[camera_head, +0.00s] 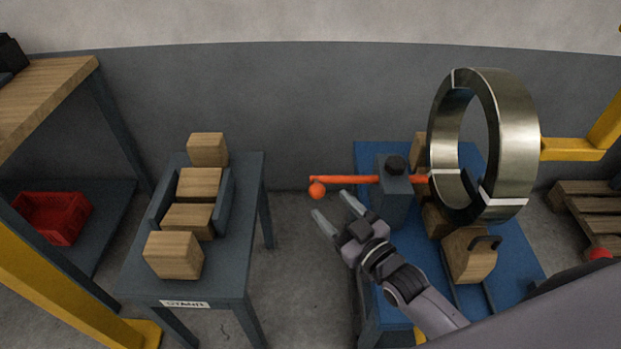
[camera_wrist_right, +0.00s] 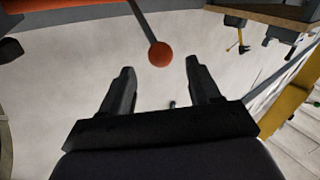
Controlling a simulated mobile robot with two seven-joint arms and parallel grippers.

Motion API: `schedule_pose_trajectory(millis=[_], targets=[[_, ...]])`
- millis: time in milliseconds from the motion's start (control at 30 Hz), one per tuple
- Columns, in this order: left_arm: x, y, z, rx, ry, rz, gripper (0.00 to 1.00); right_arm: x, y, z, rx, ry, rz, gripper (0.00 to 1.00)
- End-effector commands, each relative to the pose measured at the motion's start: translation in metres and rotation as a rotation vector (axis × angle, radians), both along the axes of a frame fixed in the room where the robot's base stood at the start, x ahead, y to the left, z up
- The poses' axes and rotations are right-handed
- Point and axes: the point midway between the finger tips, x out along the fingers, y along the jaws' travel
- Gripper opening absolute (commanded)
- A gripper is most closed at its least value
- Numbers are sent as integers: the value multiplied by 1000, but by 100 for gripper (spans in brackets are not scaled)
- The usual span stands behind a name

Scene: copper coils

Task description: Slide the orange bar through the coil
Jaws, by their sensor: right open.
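The orange bar (camera_head: 345,180) lies level, passing through a grey post block (camera_head: 394,195) with a black knob (camera_head: 395,164). Its right part reaches the left side of the steel-coloured coil (camera_head: 513,140); how far it goes inside is hidden. At its left end is an orange ball (camera_head: 317,190), also in the right wrist view (camera_wrist_right: 160,54), ahead of and between the fingertips. The coil stands upright with white bands. My right gripper (camera_head: 335,212) is open and empty, just below and right of the ball, apart from it. My left gripper is not in view.
The coil's blue table (camera_head: 515,262) holds wooden chocks (camera_head: 468,255). A grey stand (camera_head: 215,288) with wooden blocks (camera_head: 173,254) is at left. A red crate (camera_head: 55,216) sits on a low shelf. Floor between stand and table is clear. A yellow arm (camera_head: 572,149) meets the coil's right side.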

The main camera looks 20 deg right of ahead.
Motion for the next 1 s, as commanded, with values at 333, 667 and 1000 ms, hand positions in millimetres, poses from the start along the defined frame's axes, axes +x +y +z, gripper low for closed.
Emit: schedule_pose_trajectory(millis=[333,667,1000], targets=[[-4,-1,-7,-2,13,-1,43,40,13,0,2,-3,1,62],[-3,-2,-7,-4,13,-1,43,65,21,0,2,2,0,62],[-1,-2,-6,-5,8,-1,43,66,21,0,1,1,0,42]])
